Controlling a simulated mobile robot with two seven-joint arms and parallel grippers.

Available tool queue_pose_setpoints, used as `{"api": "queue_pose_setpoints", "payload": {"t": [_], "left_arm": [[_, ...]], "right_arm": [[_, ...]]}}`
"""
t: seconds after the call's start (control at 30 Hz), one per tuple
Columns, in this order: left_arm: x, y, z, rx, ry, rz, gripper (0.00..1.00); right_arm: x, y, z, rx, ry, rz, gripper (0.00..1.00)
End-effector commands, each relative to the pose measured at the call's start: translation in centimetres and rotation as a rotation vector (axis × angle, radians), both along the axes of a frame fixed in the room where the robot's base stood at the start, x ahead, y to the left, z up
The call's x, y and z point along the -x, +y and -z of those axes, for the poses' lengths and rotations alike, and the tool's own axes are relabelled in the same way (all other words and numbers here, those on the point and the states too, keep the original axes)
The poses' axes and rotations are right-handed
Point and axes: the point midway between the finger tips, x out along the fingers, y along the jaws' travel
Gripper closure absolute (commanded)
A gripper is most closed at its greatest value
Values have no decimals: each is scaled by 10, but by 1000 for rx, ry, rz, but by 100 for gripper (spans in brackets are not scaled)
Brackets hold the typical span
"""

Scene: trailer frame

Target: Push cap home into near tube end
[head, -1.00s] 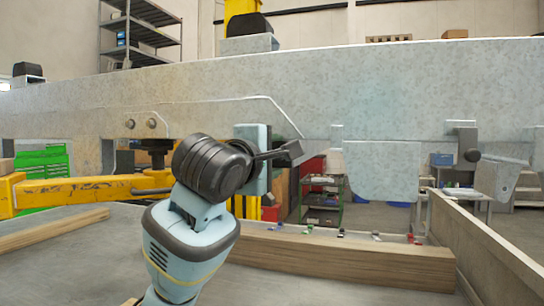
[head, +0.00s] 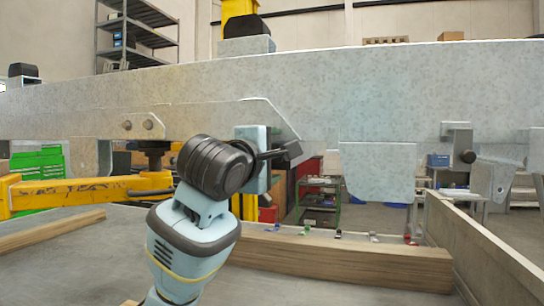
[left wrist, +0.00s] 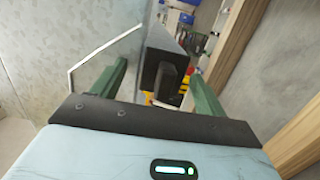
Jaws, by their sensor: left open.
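My left arm rises into the head view, with its black wrist in front of the galvanised frame beam (head: 330,85). My left gripper (head: 285,152) points away from me beside a pale hanging plate, and its fingers are partly hidden. In the left wrist view the two dark green fingers of the left gripper (left wrist: 160,95) are spread. A black square-faced block (left wrist: 160,65), which looks like the cap at a tube end, shows between them, with a smaller dark piece in front. I cannot tell whether the fingers touch it or how deep the cap sits. My right gripper is not in view.
A yellow arm-like support (head: 90,190) stands under the beam at left. A pale plate (head: 378,170) hangs from the frame.

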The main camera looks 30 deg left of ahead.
Motion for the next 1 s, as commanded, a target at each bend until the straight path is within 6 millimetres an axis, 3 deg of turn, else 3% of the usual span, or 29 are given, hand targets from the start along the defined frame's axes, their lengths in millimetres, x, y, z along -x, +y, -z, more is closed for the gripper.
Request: {"api": "queue_pose_setpoints", "payload": {"t": [0.27,0.7,1.0], "left_arm": [[10,-2,0,-1,0,2,25],[72,-9,-1,0,-2,1,25],[79,-9,0,0,0,0,25]], "right_arm": [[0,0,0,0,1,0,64],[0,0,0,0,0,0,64],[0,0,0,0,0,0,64]]}}
